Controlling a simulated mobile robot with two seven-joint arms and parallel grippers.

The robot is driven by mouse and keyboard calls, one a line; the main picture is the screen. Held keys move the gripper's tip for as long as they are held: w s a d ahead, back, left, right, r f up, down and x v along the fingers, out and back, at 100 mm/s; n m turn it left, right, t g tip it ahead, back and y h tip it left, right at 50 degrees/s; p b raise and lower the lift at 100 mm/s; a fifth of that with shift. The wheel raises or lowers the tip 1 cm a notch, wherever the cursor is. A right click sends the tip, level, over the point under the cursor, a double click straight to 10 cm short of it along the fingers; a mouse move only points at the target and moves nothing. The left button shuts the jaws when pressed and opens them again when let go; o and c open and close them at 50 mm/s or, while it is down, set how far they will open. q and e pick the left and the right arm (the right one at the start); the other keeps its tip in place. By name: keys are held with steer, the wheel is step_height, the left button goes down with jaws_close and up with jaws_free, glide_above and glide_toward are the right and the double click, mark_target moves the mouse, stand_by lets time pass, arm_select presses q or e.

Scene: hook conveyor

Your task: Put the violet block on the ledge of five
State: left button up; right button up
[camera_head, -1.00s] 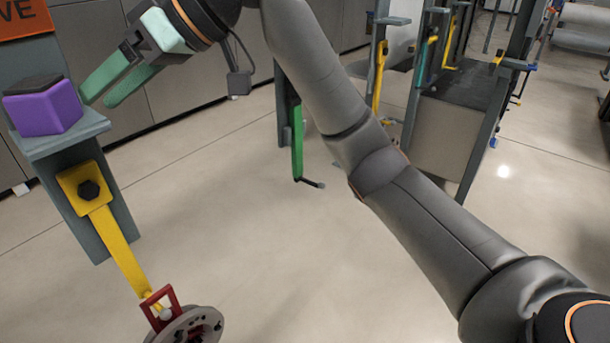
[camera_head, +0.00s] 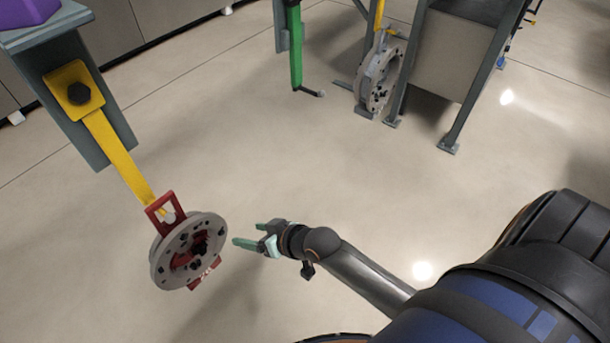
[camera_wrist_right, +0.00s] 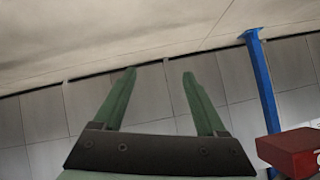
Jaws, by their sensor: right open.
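The violet block (camera_head: 25,12) rests on a grey ledge (camera_head: 48,37) at the upper left of the head view. The picture's edge cuts off most of the block. In the head view my right gripper (camera_head: 246,234) is low in the middle, well apart from the ledge and block, with green fingers. In the right wrist view its fingers (camera_wrist_right: 159,74) are spread with nothing between them. The ledge's orange sign is out of view now. My left gripper is not in view.
A yellow hook (camera_head: 118,155) hangs below the ledge and carries a grey disc with a red bracket (camera_head: 190,250), just left of my right gripper. Another disc (camera_head: 380,78) hangs farther back. The wrist view shows a blue post (camera_wrist_right: 262,85) and a red box (camera_wrist_right: 290,150). Floor between is clear.

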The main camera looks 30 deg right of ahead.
steer(key=s+d+f+h, duration=0.1)
steer(key=s+d+f, duration=0.1)
steer(key=s, duration=0.5)
steer(key=s+d+f+h, duration=0.1)
steer(key=s+d+f, duration=0.1)
steer(key=s+f, duration=0.3)
steer(key=s, duration=0.2)
steer(key=shift+s+f+n, duration=0.15)
steer(key=shift+s+n, duration=0.25)
